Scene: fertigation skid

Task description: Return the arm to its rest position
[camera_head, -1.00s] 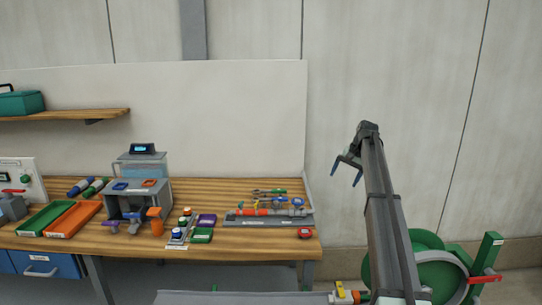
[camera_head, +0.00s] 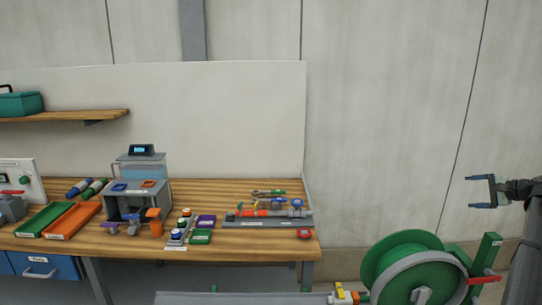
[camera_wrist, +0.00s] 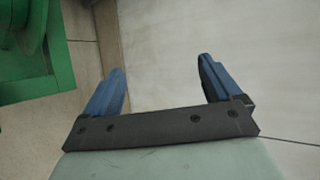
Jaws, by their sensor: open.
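My gripper (camera_head: 469,192) is at the right edge of the head view, in front of the bare wall and above the green hose reel. Its two blue fingers are spread apart and point left, with nothing between them. The wrist view also shows the open gripper (camera_wrist: 165,88), with floor and pale wall beyond the fingers. My arm runs down the right edge of the head view, mostly out of frame.
A green hose reel (camera_head: 378,262) stands below my gripper; its green frame (camera_wrist: 30,65) shows in the wrist view. The wooden workbench (camera_head: 235,188) at the left holds a dosing unit (camera_head: 157,200), trays and a pipe assembly. The space between bench and gripper is clear.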

